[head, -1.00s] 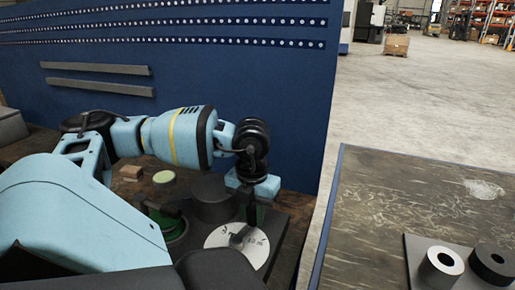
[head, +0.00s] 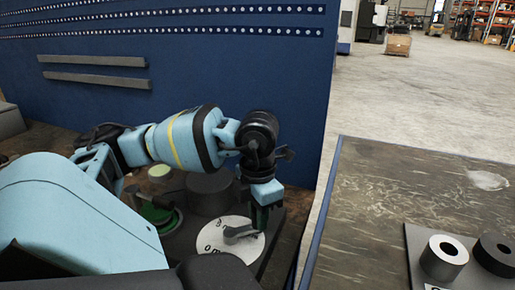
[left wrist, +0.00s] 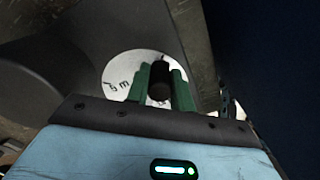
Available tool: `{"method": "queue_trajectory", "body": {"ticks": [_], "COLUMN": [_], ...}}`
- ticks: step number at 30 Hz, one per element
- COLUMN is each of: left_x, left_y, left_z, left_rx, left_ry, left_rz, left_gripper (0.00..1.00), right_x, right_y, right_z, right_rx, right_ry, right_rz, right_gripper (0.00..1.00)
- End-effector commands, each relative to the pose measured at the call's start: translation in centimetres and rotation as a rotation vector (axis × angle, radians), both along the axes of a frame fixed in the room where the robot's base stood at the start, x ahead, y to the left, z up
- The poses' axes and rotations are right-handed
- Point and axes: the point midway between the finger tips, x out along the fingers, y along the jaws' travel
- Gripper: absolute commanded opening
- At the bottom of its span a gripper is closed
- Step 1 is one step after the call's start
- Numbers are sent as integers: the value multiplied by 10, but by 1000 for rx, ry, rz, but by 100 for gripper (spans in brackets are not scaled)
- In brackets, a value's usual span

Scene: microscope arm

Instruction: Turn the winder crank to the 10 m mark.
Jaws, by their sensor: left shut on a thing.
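The winder's round white dial (head: 217,252) lies on a dark base plate at the end of the bench, with "0 m" readable near its lower left. A grey crank arm (head: 238,233) crosses the dial and points to the right. My left gripper (head: 262,218) is above the dial's right side, fingers down. In the left wrist view its green fingers (left wrist: 161,86) are shut on the black crank knob (left wrist: 160,78), one on each side. That view shows part of the dial (left wrist: 118,70) with an "m" mark; the full number is unclear. My right gripper is out of view.
A dark grey cylinder (head: 210,194) stands behind the dial, with a green ring-shaped part (head: 160,215) to its left. A blue perforated panel (head: 200,70) rises behind the bench. A second table (head: 390,200) at right holds two hollow cylinders.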

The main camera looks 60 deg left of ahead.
Motion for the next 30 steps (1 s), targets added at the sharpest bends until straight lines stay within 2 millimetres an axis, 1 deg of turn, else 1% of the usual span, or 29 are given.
{"method": "queue_trajectory", "body": {"ticks": [13,14,18,26,30], "left_x": [0,0,0,0,0], "left_y": [-1,-1,-1,0,-1], "left_z": [0,0,0,0,9], "left_rx": [0,0,0,0,-1], "left_ry": [1,1,1,1,-2], "left_rz": [-8,-8,-8,-7,-7], "left_gripper": [0,27,45,45,45], "right_x": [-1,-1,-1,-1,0], "right_y": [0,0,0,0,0], "right_z": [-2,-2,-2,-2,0], "right_rx": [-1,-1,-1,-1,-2], "right_ry": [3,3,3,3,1], "right_rz": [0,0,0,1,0], "right_gripper": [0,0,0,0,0]}}
